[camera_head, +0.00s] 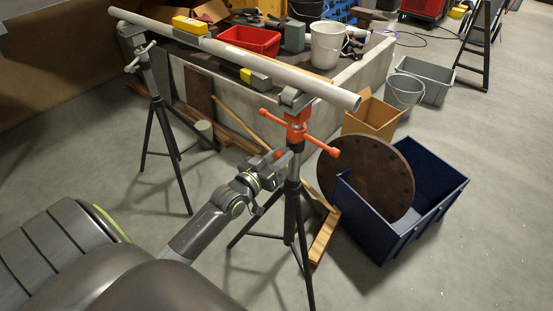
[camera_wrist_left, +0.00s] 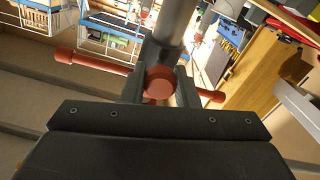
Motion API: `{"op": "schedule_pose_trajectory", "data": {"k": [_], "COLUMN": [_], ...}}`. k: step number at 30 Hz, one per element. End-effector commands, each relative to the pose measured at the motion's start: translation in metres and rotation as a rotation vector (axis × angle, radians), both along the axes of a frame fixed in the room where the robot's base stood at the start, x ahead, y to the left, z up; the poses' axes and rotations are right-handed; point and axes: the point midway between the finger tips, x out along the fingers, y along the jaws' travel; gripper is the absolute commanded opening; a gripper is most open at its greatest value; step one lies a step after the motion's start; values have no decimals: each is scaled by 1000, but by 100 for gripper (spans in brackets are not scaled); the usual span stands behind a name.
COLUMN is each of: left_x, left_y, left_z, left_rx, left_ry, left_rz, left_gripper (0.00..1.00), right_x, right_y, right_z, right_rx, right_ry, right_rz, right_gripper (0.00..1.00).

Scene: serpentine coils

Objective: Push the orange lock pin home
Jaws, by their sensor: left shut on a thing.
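A long grey pipe (camera_head: 250,62) rests across two tripod stands. The nearer stand (camera_head: 293,200) has an orange collar and an orange crossbar (camera_head: 322,146) with knobbed ends below the pipe. My left gripper (camera_head: 272,163) is at this stand's post, just below the crossbar. In the left wrist view, the round orange end of the lock pin (camera_wrist_left: 158,83) sits between my left fingers, which are shut on it. The grey post (camera_wrist_left: 176,22) rises behind it, and the orange crossbar (camera_wrist_left: 100,62) shows on both sides. How deep the pin sits is hidden. My right gripper is out of view.
The farther stand (camera_head: 157,105) is at left. A workbench (camera_head: 345,78) with a red bin (camera_head: 249,40) and a white bucket (camera_head: 326,44) is behind. A blue crate (camera_head: 385,235) and a rusty disc (camera_head: 365,180) are right of the nearer stand. Floor at lower right is clear.

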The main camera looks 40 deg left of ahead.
Motion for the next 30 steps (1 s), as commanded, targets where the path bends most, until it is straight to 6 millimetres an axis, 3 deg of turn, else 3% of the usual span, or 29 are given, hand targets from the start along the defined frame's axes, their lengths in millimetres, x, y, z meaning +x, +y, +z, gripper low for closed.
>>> {"op": "schedule_pose_trajectory", "data": {"k": [3,11,12,17,26,30], "left_x": [13,15,15,15,13,2], "left_y": [-1,-1,-1,-1,-1,0], "left_z": [0,2,2,2,1,1], "left_rx": [2,2,2,2,1,2], "left_ry": [-2,-3,-3,-3,0,0], "left_rz": [0,-1,-1,-1,-1,-1], "left_gripper": [0,0,30,49,49,49], "right_x": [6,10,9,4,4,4], "right_y": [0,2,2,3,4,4], "right_z": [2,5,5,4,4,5], "right_rx": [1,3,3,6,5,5], "right_ry": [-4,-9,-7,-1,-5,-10], "right_rz": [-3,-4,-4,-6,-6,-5], "right_gripper": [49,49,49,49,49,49]}}
